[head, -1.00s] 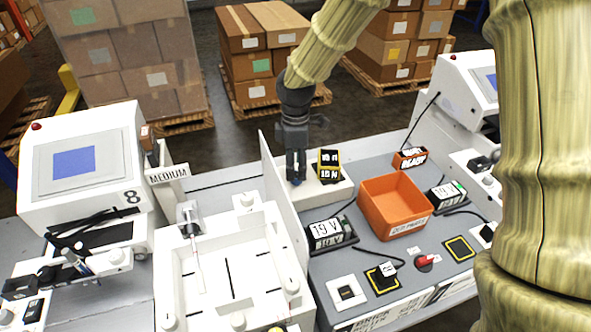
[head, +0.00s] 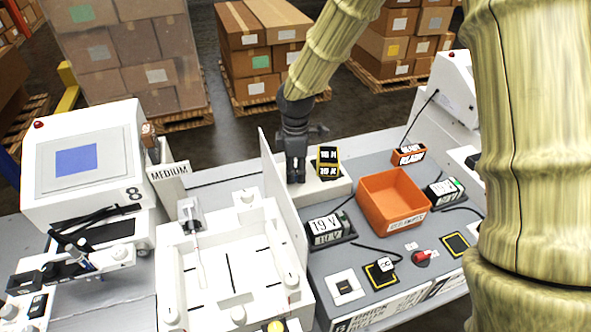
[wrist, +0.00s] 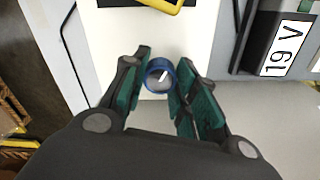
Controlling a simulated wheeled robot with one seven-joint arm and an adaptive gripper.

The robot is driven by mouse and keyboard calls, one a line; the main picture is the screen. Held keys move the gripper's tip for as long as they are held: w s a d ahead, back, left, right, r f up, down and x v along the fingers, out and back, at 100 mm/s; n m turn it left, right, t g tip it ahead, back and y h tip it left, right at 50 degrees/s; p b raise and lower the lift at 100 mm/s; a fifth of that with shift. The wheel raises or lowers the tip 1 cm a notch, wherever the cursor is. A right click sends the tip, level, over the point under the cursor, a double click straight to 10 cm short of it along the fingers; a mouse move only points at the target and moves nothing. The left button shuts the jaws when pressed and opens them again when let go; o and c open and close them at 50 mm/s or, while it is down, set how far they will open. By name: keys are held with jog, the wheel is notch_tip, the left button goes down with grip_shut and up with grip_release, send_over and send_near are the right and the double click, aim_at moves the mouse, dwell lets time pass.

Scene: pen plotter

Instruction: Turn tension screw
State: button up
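A round knob with a blue rim and a white mark on its face (wrist: 160,76) stands on the white block (head: 329,190). It lies between my two fingertips in the wrist view. My gripper (wrist: 163,72) points down at it, one dark finger with a green pad on each side. The fingers are close to both sides of the rim; I cannot tell whether they press on it. In the head view my gripper (head: 296,180) is over the left part of the white block and hides the knob.
A yellow-and-black block (head: 327,162) stands on the white block just right of my gripper. A white upright panel (head: 283,205) is close on the left. A 19 V box (head: 325,230) and an orange bin (head: 394,201) stand to the right.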

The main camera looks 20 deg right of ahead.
jog(key=shift+w+r+m, duration=0.1)
jog(key=shift+r+m, duration=0.05)
jog(key=shift+m, duration=0.35)
dwell(0.5)
jog(key=shift+m+p, duration=0.4)
jog(key=shift+m, duration=0.6)
jog(key=m, duration=0.5)
jog(key=shift+w+m+p, duration=0.1)
jog(key=shift+m+p, duration=0.2)
jog(key=shift+p, duration=0.1)
jog(key=m, duration=0.3)
jog(key=shift+w+r+m+p, duration=0.1)
jog(key=shift+m+p, duration=0.45)
jog(key=shift+m, duration=1.55)
jog(key=o, duration=0.9)
jog(key=shift+o, duration=0.6)
